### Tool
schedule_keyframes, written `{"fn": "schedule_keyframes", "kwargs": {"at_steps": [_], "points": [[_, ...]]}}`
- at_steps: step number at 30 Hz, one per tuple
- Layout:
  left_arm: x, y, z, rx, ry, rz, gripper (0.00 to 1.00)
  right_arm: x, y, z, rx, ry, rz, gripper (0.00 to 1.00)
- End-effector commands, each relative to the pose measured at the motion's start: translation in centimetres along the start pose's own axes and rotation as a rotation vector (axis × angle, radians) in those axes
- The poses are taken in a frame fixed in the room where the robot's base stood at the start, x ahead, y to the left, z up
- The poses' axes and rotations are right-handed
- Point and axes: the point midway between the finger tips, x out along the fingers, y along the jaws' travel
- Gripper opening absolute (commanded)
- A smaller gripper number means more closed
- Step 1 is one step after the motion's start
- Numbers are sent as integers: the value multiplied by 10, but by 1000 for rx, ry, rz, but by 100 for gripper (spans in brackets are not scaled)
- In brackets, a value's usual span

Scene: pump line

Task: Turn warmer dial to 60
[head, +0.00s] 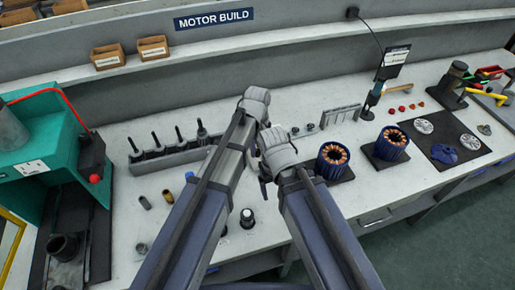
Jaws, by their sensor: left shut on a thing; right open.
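My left gripper (257,104) is the higher one, over the middle of the bench. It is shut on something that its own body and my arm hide. My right gripper (276,146) is just below and to the right of it, open, with nothing visible in it. A pale surface (252,144) shows in the narrow gap between the two arms; I cannot tell what it belongs to. I cannot make out the warmer, its dial or any dial marks; my arms and grippers cover the middle of the bench.
A rack of black-handled tools (168,157) stands left of my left arm. A teal machine (45,140) with a red button fills the left end. Copper-wound stators (332,158) stand right of my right gripper. Small fittings (145,202) lie at the front left.

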Motion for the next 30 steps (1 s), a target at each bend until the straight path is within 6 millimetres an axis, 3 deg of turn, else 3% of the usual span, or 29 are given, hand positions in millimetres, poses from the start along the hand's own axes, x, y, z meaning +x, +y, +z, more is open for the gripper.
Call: {"fn": "schedule_keyframes", "kwargs": {"at_steps": [9, 10, 17, 30], "points": [[0, 0, 0, 0, -1, 0, 0, 0, 0, 0, 0, 0, 0, 86], [0, 0, 0, 0, -1, 0, 34, 0, 0, 0, 0, 0, 0, 86], [0, 0, 0, 0, 0, 0, 60, 0, 0, 0, 0, 0, 0, 86], [-6, 0, 0, 1, 0, 0, 62, -6, 1, 0, 0, 0, 0, 86]]}}
